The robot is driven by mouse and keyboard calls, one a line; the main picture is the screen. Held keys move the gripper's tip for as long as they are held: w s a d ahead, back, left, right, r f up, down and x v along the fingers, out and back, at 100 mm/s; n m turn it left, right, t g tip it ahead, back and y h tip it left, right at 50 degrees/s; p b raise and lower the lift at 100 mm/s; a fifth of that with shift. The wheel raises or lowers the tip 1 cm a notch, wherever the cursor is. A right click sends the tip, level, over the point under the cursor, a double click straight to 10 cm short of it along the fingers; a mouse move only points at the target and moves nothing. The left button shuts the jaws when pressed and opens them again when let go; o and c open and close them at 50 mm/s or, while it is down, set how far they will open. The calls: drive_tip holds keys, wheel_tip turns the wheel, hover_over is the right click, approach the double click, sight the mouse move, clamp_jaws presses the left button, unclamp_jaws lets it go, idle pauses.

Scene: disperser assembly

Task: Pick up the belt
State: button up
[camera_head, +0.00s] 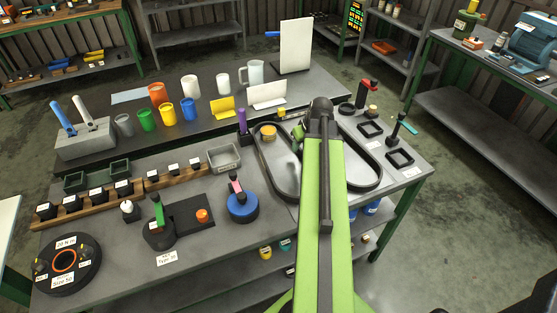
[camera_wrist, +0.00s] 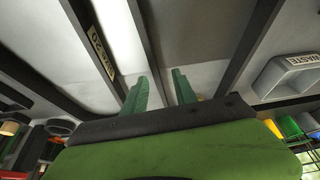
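The belt (camera_head: 274,178) appears to be the long black loop lying flat on the grey table, its left and right curves showing either side of my green arm in the head view. My arm hides its middle. My gripper (camera_wrist: 161,77) shows in the wrist view with two green fingers apart and nothing visible between them. Dark strips cross the surface beyond the fingers; I cannot tell which are the belt. In the head view my gripper is mostly hidden behind the arm's end, over the loop's far part.
A purple-topped post (camera_head: 243,125) and a grey bin (camera_head: 223,157) stand left of the loop. Black square trays (camera_head: 399,157) and a red-topped tool (camera_head: 365,92) are at its right. Coloured cups (camera_head: 167,113) stand on the back shelf. A grey waste bin (camera_wrist: 287,78) is right in the wrist view.

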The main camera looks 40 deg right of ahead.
sight(300, 149)
drive_tip(key=f, duration=0.1)
drive_tip(key=f+b, duration=0.1)
drive_tip(key=w+d+f, duration=0.1)
drive_tip(key=shift+f+b, duration=0.1)
drive_tip(key=shift+b, duration=0.3)
drive_tip(key=shift+s+r, duration=0.1)
drive_tip(key=shift+r, duration=0.15)
clamp_jaws()
drive_tip(key=shift+a, duration=0.1)
idle(0.5)
